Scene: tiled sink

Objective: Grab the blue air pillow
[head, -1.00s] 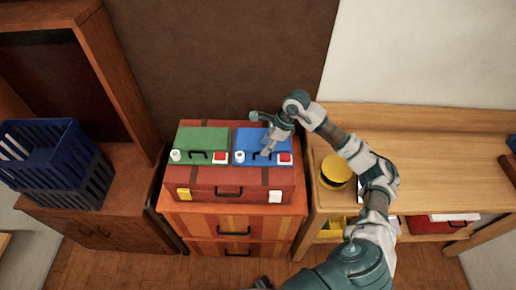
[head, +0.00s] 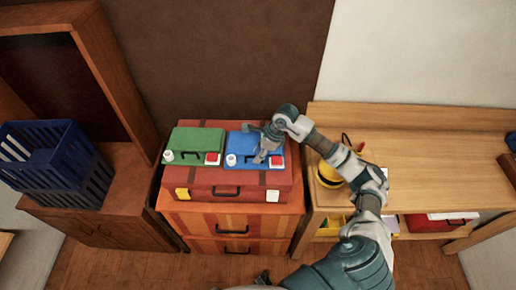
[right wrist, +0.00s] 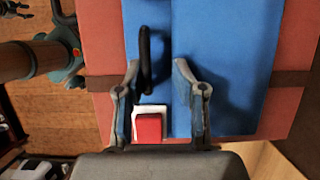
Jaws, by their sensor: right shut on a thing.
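The blue air pillow (head: 238,143) is a flat blue block with a dark handle, a white cap and a red button on a white square. It lies on the right half of a red-brown suitcase (head: 238,193). My right gripper (head: 264,153) comes down on its front right part. In the right wrist view, the fingers of my right gripper (right wrist: 156,75) stand around part of the blue air pillow (right wrist: 225,60), beside the dark handle (right wrist: 145,58). My left gripper is not clearly seen; a small dark part at the head view's bottom edge may belong to it.
A similar green block (head: 196,140) lies just left. The suitcase rests on an orange striped drawer unit (head: 205,228). A blue basket (head: 52,160) stands at the left, and a wooden bench (head: 430,165) with a yellow round object (head: 328,172) at the right.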

